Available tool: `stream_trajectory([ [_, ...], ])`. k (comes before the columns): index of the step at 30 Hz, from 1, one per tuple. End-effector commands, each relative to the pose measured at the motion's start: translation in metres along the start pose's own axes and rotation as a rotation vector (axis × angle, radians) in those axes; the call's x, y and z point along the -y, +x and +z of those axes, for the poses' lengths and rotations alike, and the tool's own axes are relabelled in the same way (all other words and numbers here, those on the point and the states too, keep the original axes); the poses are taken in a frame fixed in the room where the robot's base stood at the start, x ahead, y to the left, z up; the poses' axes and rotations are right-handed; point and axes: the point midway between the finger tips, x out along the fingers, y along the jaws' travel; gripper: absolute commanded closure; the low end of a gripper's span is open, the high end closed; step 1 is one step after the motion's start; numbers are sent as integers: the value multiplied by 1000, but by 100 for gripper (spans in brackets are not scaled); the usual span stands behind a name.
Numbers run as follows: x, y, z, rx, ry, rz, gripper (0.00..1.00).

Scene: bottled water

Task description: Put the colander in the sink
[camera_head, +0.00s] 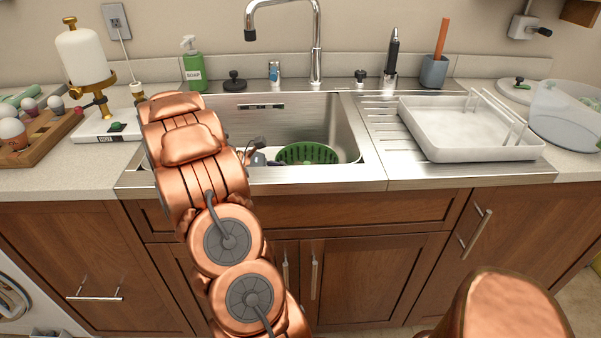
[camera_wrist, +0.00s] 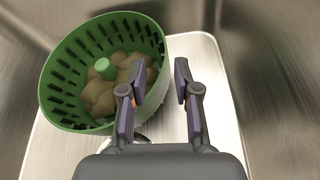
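The green colander (camera_head: 308,153) is inside the steel sink (camera_head: 345,125), toward the front right of the basin. In the wrist view the colander (camera_wrist: 62,75) has slotted green walls, a pale outer side and a green central knob, with beige lumps inside. My gripper (camera_wrist: 163,78) is open, its two fingers apart. The left finger overlaps the colander's right rim in the picture; the right finger is outside the rim. I cannot tell whether either touches it. In the head view my gripper (camera_head: 258,158) is small and partly hidden by my arm, left of the colander.
A pale, round-cornered surface (camera_wrist: 205,60) lies under the colander. A faucet (camera_head: 317,60) stands behind the sink. A white tray (camera_head: 465,150) sits on the drainboard to the right, with a clear bowl (camera_head: 565,115) beyond. A soap bottle (camera_head: 194,70) and egg rack (camera_head: 40,135) are left.

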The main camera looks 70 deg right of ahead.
Motion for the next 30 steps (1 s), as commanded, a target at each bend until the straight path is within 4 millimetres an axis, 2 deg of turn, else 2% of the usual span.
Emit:
stream_trajectory([
  [1,-2,-14,5,0,-1,2,69],
  [6,-2,-45,4,-2,0,3,69],
  [12,-1,-69,2,-2,1,2,69],
  [18,0,-76,1,-1,1,0,69],
  [30,0,-76,0,-1,1,0,69],
])
